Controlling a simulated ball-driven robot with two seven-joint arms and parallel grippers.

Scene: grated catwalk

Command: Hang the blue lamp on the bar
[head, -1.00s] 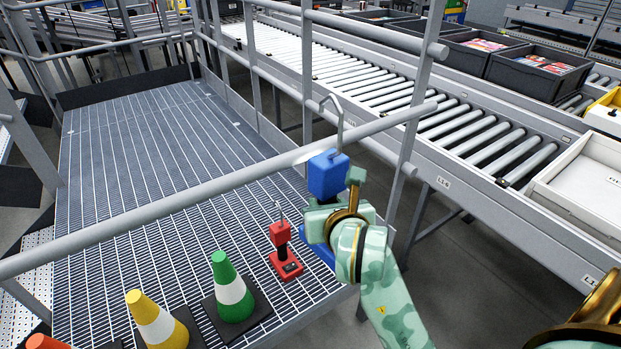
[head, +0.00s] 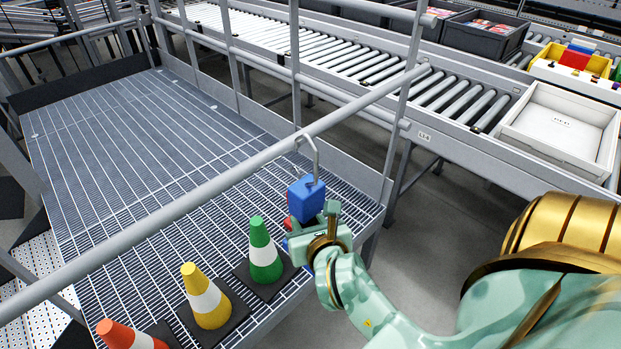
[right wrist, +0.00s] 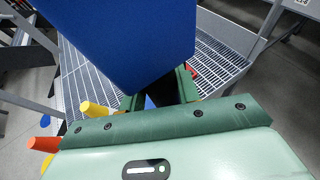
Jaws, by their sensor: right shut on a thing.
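The blue lamp (head: 306,201) is a blue block with a grey wire hook (head: 317,160) on top. My right gripper (head: 318,224) is shut on its lower part and holds it upright above the grating. In the right wrist view the lamp (right wrist: 120,38) fills the top, above the green fingers (right wrist: 160,97). The bar (head: 180,206) is a long grey rail running diagonally across the head view. The curved top of the hook overlaps the bar in the picture; I cannot tell whether it touches or rests on it. My left gripper is out of view.
Green (head: 264,250), yellow (head: 205,297) and orange (head: 125,336) cones stand on the grating's near edge. A red object (head: 291,223) is mostly hidden behind the lamp. Upright posts (head: 296,70) and a roller conveyor (head: 370,70) with a white tray (head: 560,125) lie beyond.

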